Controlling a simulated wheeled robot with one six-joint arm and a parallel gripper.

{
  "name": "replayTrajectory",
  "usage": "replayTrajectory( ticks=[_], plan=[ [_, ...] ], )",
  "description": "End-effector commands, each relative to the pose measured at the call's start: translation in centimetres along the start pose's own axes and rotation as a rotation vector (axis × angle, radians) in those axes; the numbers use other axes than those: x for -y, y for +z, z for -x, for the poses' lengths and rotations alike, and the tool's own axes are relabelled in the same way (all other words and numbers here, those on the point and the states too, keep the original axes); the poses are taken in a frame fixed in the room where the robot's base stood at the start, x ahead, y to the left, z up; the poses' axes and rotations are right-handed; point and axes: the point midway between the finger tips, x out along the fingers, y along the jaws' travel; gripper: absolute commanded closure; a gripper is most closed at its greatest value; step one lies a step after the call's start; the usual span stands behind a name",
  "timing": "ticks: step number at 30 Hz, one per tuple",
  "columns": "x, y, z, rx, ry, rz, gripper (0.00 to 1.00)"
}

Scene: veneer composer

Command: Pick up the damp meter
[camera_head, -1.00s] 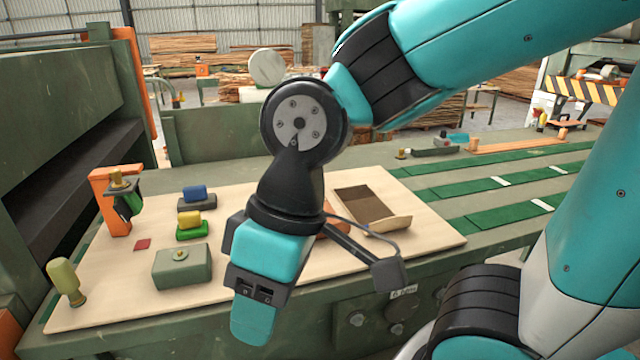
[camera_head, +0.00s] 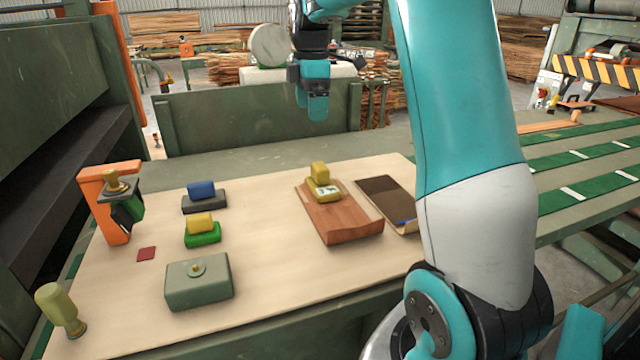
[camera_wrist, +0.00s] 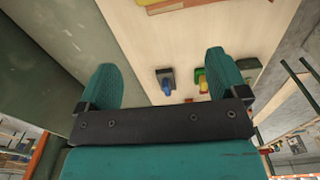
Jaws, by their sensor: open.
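A small yellow device with a pale, display-like face (camera_head: 323,183) lies on a reddish-brown wooden block (camera_head: 345,222) on the pale board. It looks like the damp meter, though its markings are too small to read. My gripper (camera_head: 311,98) is raised high at the back, beyond and above the board, well apart from the device. In the wrist view its two teal fingers (camera_wrist: 162,78) are spread, with nothing held between them. The wrist view looks down on the board, where a blue-topped dark piece (camera_wrist: 166,80) and a yellow-and-green piece (camera_wrist: 203,82) show.
The pale board (camera_head: 280,277) also holds an orange stand (camera_head: 110,205), a grey-green box (camera_head: 199,282), a bottle-like green piece (camera_head: 60,308) and a dark-topped tray (camera_head: 388,195). A green panel (camera_head: 230,125) stands behind. The board's middle is largely clear.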

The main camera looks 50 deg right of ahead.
Motion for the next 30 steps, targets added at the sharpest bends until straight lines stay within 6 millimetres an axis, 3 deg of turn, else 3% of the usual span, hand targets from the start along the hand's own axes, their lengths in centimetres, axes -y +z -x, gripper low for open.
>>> replayTrajectory(
  ticks=[1,5,18,30],
  plan=[
    [-0.9,1.5,-0.1,0.005,-0.004,0.01,0.08],
    [-1.7,2.9,-0.8,0.011,-0.012,0.035,0.08],
    [-1.5,2.7,-9.9,0.011,-0.014,0.042,0.08],
    [-1.2,2.4,-13.9,0.011,-0.014,0.042,0.08]
  ],
)
